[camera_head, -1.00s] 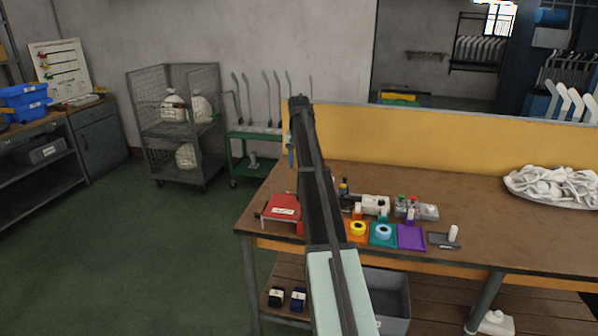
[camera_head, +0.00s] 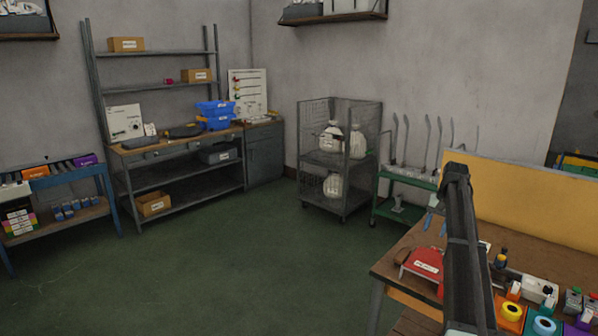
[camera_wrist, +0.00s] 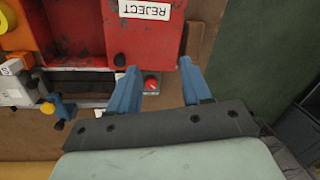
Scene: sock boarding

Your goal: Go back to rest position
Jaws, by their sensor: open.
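My arm rises in front of the brown workbench (camera_head: 412,243) at the lower right of the head view. My gripper (camera_head: 435,224) shows there as two small blue fingers, partly behind the arm. In the wrist view my gripper (camera_wrist: 158,76) has its blue fingers spread apart with nothing held between them. It hangs over the bench beside the red REJECT tray (camera_wrist: 150,38). A small red button (camera_wrist: 151,82) shows between the fingers. The red tray also shows in the head view (camera_head: 424,262), left of the arm.
Orange and purple trays and tape rolls (camera_head: 545,325) lie on the bench right of my arm. A yellow panel (camera_head: 540,210) stands along its back. A wire cage cart (camera_head: 340,115) and a green rack (camera_head: 385,210) stand beyond. The green floor (camera_head: 240,270) at left is open.

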